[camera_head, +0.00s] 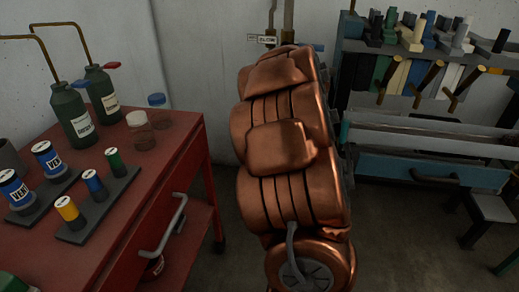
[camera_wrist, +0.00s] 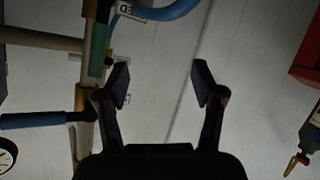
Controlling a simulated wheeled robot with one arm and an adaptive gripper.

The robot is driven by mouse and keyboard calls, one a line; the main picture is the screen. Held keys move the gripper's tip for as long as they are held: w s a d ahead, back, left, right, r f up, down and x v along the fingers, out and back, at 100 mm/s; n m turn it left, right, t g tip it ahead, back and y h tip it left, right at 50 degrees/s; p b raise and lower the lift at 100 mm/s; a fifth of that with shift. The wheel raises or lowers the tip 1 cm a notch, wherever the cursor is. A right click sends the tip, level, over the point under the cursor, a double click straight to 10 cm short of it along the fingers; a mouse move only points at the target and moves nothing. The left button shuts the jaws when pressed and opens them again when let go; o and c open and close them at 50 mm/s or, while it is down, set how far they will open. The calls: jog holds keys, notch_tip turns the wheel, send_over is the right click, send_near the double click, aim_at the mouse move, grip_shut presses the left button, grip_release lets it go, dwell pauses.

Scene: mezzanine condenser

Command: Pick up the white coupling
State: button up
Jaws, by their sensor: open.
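I cannot pick out the white coupling with certainty in either view. In the head view, several pale block-like pieces (camera_head: 412,38) stand among coloured ones on the rack at the upper right, too small to identify. My gripper (camera_wrist: 162,80) is open and empty in the wrist view, with its two dark fingers spread apart. A pale grey wall surface (camera_wrist: 165,45) lies beyond the fingers, and nothing is between them. In the head view my gripper does not show.
A red cart (camera_head: 120,215) at left holds green bottles (camera_head: 71,113), jars and several cans on dark trays. A blue-fronted bench (camera_head: 400,170) stands at right below the rack. In the wrist view, a pipe (camera_wrist: 40,38) and a blue-handled lever (camera_wrist: 35,120) are left of my gripper.

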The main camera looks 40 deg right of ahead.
notch_tip(320, 180, down, 12)
jog(key=s+n+t+y+b, duration=0.1)
jog(key=s+y+b, duration=0.1)
jog(key=y+b, duration=0.25)
jog(key=shift+y, duration=0.75)
jog(key=x, duration=0.4)
jog(key=b+x, duration=0.1)
jog(key=x, duration=0.2)
jog(key=shift+s+a+f, duration=0.1)
jog(key=shift+a+f, duration=0.1)
jog(key=shift+a, duration=0.15)
jog(key=shift+w+t, duration=0.3)
jog(key=shift+c, duration=0.4)
grip_shut()
